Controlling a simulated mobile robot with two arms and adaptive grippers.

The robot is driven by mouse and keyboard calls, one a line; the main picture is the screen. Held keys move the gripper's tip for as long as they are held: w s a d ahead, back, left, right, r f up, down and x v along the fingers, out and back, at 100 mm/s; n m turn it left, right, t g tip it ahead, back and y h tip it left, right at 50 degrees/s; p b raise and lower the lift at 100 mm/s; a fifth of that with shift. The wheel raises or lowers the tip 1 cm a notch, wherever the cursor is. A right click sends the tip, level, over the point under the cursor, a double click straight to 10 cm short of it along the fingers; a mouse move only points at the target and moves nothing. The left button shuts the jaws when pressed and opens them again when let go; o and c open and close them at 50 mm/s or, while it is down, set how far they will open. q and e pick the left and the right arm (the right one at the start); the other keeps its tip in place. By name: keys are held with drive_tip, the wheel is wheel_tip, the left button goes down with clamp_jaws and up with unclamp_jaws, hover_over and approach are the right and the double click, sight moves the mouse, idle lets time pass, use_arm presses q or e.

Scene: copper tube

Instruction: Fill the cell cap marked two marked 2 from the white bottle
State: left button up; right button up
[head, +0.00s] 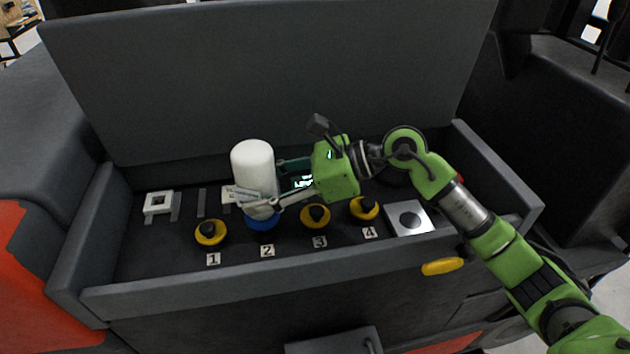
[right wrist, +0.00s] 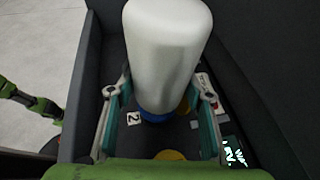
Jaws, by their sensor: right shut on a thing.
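The white bottle (head: 254,168) stands roughly upright over the spot with label 2 (head: 267,251). My right gripper (head: 258,200) is shut on the bottle, with a finger on each side of its lower part. The right wrist view also shows the bottle (right wrist: 168,50) between the fingers. A blue part (head: 262,222) with a dark middle shows directly under the bottle, behind label 2. I cannot tell whether it belongs to the bottle or to the cell, or whether they touch. The bottle's mouth is hidden. My left gripper is not in view.
Yellow caps with black tops stand at label 1 (head: 210,233), label 3 (head: 315,216) and label 4 (head: 364,208). A white square bracket (head: 159,203) is at left. The compartment's front wall (head: 300,268) runs along the labels.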

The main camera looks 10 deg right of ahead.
sight(254, 149)
drive_tip(key=shift+r+p, duration=2.1)
drive_tip(key=shift+r, duration=2.5)
